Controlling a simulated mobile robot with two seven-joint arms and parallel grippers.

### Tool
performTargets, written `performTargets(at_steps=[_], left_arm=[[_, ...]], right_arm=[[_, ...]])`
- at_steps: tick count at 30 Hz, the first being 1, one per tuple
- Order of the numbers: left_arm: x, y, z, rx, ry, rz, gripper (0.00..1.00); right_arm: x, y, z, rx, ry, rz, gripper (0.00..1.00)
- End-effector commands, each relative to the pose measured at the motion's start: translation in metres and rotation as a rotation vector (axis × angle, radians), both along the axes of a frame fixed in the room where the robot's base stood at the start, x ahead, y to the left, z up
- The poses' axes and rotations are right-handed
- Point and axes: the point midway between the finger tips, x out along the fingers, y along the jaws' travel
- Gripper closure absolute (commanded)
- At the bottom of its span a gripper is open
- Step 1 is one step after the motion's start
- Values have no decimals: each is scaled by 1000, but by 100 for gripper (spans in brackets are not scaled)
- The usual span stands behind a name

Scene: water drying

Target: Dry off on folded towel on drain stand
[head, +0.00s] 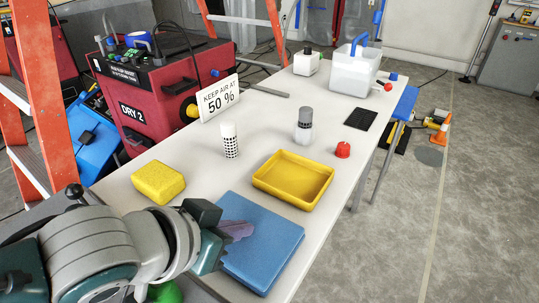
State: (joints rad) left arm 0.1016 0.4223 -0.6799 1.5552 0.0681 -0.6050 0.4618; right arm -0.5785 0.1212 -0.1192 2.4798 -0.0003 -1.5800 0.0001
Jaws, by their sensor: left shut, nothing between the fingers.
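A blue folded towel (268,240) lies flat at the near end of the white table. My left gripper (228,231) comes in from the lower left and is over the towel's left part, shut with nothing in it. A greyish-purple shape shows at its tip against the towel; I cannot tell whether the tip touches the cloth. My left gripper and wrist hide the towel's left edge. I cannot make out which thing is the drain stand. My right gripper is not in view.
A yellow sponge (158,183) and a yellow tray (315,182) lie near the towel. A checkered white cylinder (230,141), a grey-capped bottle (303,127) and a red cap (343,149) stand beyond. A sign (220,98) and a white tank (345,76) are farther back.

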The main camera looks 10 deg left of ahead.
Motion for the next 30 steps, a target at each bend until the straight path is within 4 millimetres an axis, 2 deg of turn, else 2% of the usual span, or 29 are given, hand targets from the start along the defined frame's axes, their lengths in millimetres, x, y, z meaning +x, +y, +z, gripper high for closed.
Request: performTargets(at_steps=[1,30], left_arm=[[-7,5,-14,20,32,6,100],[-11,5,-20,24,45,4,100]], right_arm=[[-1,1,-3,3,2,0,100],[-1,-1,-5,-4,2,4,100]])
